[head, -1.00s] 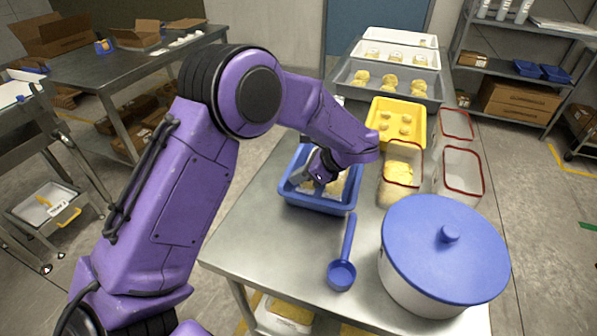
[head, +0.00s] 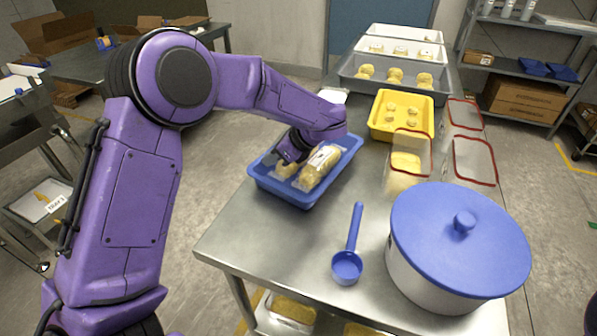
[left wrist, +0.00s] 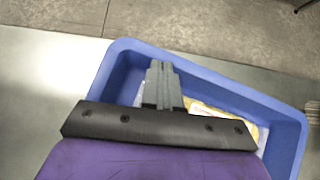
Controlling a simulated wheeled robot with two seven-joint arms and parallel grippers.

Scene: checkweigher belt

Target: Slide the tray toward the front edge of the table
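The blue tray (head: 276,191) lies turned at an angle at the left edge of the steel table, its left corner at or slightly over that edge. It holds clear packs of yellowish food (head: 318,168). My left gripper (head: 285,158) reaches down into the tray at its left part, beside the packs. In the left wrist view its fingers (left wrist: 161,70) are together inside the tray (left wrist: 232,90), close to the wall near one corner. I see nothing between them. Whether they touch the wall is unclear. My right gripper is not in view.
A blue scoop (head: 347,262) and a big white pot with a blue lid (head: 460,236) stand on the near table. Clear red-rimmed bins (head: 474,161) and a yellow tray (head: 375,125) are to the right and behind. Bare table lies in front of the tray.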

